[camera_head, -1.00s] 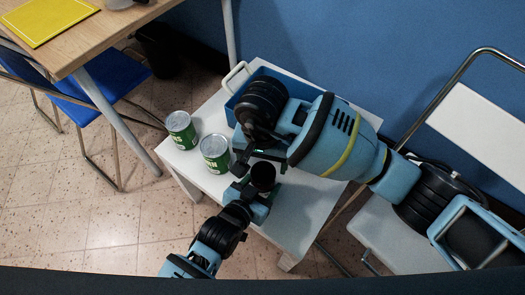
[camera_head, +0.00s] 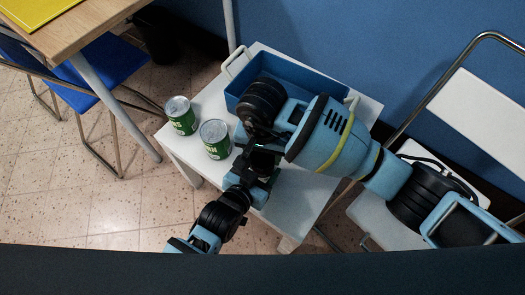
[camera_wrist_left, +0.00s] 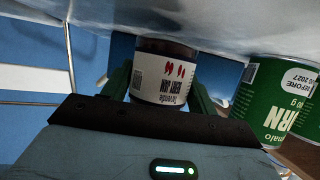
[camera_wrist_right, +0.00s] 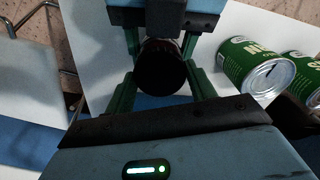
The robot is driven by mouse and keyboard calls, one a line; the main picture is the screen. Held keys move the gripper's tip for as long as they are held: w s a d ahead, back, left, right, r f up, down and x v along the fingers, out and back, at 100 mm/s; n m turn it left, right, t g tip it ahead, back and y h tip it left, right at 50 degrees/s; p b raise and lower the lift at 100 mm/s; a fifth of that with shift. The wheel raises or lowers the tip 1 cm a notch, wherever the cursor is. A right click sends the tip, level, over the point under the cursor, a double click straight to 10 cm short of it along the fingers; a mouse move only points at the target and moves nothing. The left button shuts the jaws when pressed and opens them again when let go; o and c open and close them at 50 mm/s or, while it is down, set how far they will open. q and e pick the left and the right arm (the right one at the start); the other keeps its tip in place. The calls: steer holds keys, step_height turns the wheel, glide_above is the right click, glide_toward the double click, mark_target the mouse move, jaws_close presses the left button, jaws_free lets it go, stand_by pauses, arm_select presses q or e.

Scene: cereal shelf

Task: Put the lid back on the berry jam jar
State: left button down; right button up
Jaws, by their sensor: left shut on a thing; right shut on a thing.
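The berry jam jar (camera_wrist_left: 165,78), with a white label and dark contents, sits between the fingers of my left gripper (camera_wrist_left: 160,92). Its label is upside down in the left wrist view. My left gripper is shut on the jar, low at the white table. My right gripper (camera_wrist_right: 161,88) is shut on a dark round lid (camera_wrist_right: 160,70), right over the jar's mouth. In the head view my right gripper (camera_head: 262,152) covers the jar from above. I cannot tell whether the lid touches the rim. The jar's top is hidden in the left wrist view.
Two green cans, one (camera_head: 180,115) and another (camera_head: 215,139), stand left of my grippers on the white table (camera_head: 300,190). A blue bin (camera_head: 300,74) stands at the back by the wall. A white chair (camera_head: 480,110) is at right, a wooden desk (camera_head: 85,32) at upper left.

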steer(key=shift+c, duration=1)
steer(key=m, duration=1)
steer(key=shift+m, duration=0.4)
steer(key=m, duration=0.9)
steer(key=shift+m, duration=0.3)
steer(key=m, duration=2.5)
steer(key=shift+a, duration=0.1)
steer(key=m, duration=0.6)
steer(key=shift+m, duration=0.4)
